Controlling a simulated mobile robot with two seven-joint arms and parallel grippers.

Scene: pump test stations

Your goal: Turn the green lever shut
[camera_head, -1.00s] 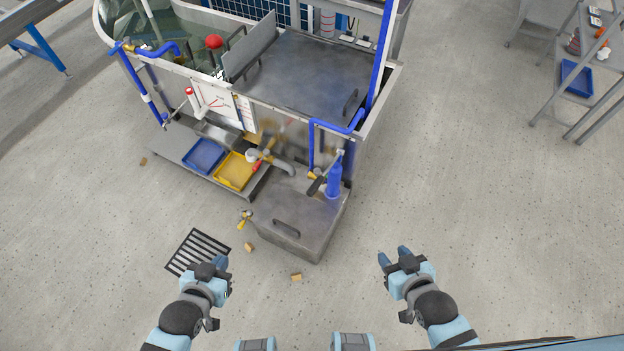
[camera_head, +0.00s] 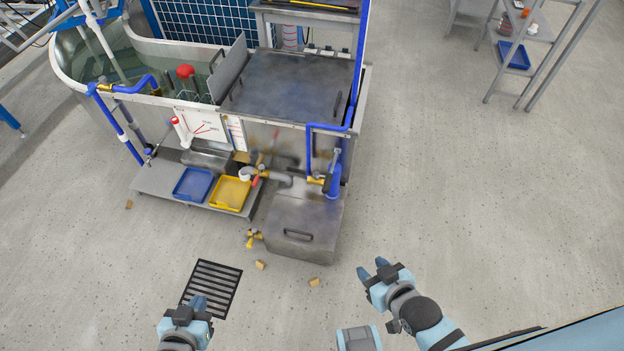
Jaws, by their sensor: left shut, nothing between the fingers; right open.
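I cannot make out a green lever in the head view. Brass fittings sit on the front of the pump station (camera_head: 290,125): a brass valve with a red handle (camera_head: 257,178) at the grey pipe, and a brass valve with a dark handle (camera_head: 319,181) beside the blue vertical pipe. My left gripper (camera_head: 198,302) is shut and empty over the floor grate at the bottom left. My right gripper (camera_head: 373,269) is open and empty over bare floor, right of the steel box. Both grippers are well apart from the station's valves.
A steel box (camera_head: 290,246) with a handle stands at the station's front. A loose brass fitting (camera_head: 253,239) and small tan blocks (camera_head: 314,282) lie near it. Blue (camera_head: 207,174) and yellow (camera_head: 244,183) trays sit on a low shelf. Floor is clear to the right.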

